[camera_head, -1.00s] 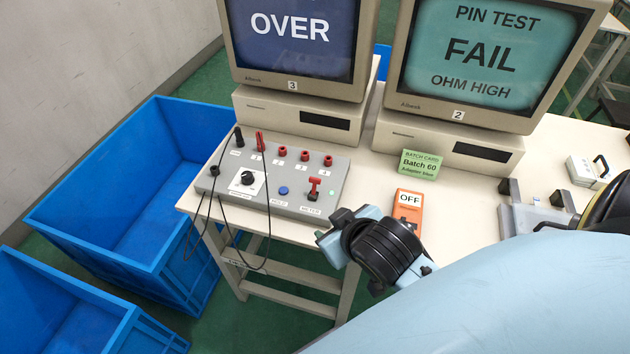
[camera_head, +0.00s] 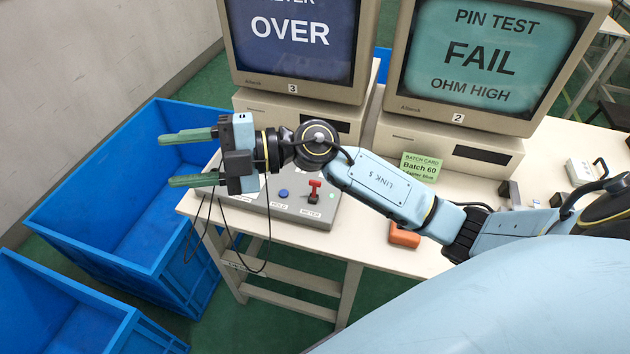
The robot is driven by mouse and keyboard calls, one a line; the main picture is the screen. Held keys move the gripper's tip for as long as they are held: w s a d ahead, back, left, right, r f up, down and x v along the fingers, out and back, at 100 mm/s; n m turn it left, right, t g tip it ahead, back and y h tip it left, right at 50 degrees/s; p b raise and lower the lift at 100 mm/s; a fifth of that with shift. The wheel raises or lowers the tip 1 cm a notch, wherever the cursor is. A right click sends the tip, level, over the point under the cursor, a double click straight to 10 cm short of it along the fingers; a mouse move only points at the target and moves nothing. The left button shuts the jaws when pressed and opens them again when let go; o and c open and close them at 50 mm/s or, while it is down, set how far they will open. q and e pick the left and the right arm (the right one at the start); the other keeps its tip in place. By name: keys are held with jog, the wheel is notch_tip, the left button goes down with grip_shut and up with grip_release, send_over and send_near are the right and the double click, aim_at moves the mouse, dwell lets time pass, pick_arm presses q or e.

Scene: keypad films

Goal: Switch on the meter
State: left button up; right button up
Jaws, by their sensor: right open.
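The grey control box (camera_head: 300,216) sits at the table's left end. Its red lever switch (camera_head: 314,190) stands upright above a label that reads METER. A blue button (camera_head: 283,194) is to its left. My right gripper (camera_head: 166,160) is open and empty, its green fingers pointing left. In the picture it lies over the box's left part, with fingertips beyond the box's left edge. My right wrist hides most of the box's back row and its dial. The left monitor (camera_head: 290,35) reads OVER. My left gripper is not in view.
The right monitor (camera_head: 483,55) reads PIN TEST FAIL OHM HIGH. A green batch card (camera_head: 420,166) stands before it. My right arm partly covers an orange block (camera_head: 404,236). Blue crates (camera_head: 100,262) stand on the floor at left. Black cables hang off the table's left edge.

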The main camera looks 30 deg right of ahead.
notch_tip(320, 180, down, 6)
jog(key=d+f+n+g+h, duration=0.1)
jog(key=d+n+g+h, duration=0.15)
jog(key=g+h, duration=0.2)
jog(key=m+g+h, duration=0.2)
jog(key=m+h, duration=0.2)
jog(key=h, duration=0.9)
send_near(315, 181)
notch_tip(315, 181, down, 9)
jog(key=shift+s+a+f+b, duration=0.15)
jog(key=shift+f+b, duration=0.05)
jog(key=shift+b, duration=0.7)
jog(key=shift+f, duration=0.35)
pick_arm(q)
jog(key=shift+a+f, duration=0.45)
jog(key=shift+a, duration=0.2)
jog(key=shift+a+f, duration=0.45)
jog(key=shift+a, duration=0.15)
